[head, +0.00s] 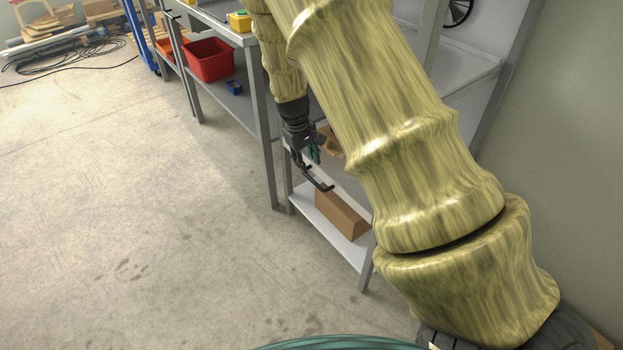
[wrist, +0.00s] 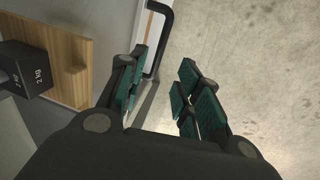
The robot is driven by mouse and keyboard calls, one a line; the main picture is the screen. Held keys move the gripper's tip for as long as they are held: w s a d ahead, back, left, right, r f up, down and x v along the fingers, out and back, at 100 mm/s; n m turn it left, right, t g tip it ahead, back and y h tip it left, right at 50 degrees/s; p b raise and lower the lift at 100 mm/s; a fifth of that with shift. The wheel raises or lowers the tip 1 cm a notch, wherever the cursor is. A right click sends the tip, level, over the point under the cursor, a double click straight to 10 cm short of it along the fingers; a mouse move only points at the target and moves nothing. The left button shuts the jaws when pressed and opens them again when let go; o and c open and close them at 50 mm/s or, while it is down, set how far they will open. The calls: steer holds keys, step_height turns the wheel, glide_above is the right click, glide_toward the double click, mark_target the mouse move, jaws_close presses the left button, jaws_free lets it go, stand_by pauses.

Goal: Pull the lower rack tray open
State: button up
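In the head view, a tray (head: 348,186) with a pale front edge sits in the rack above the bottom shelf. A dark bar handle (head: 319,181) sticks out from its front. The handle also shows in the wrist view (wrist: 165,42), just beyond my left finger. My gripper (head: 311,152) is beside the handle; in the wrist view its green-padded fingers (wrist: 164,98) are apart with bare space between them. I cannot tell whether the left finger touches the handle. My arm hides much of the rack.
A brown box (head: 341,214) stands on the bottom shelf (head: 318,222). A wooden piece (wrist: 55,50) and a dark 2 kg weight (wrist: 25,70) show in the wrist view. A bench with a red bin (head: 209,61) stands to the left. The floor (head: 130,200) in front is clear.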

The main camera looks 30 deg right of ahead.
mark_target(312, 180)
steer(key=f, duration=0.3)
steer(key=d+f+b, duration=0.1)
steer(key=f, duration=0.4)
steer(key=shift+d+f+b, duration=0.3)
steer(key=shift+d, duration=0.05)
steer(key=shift+c, duration=0.4)
jaws_close()
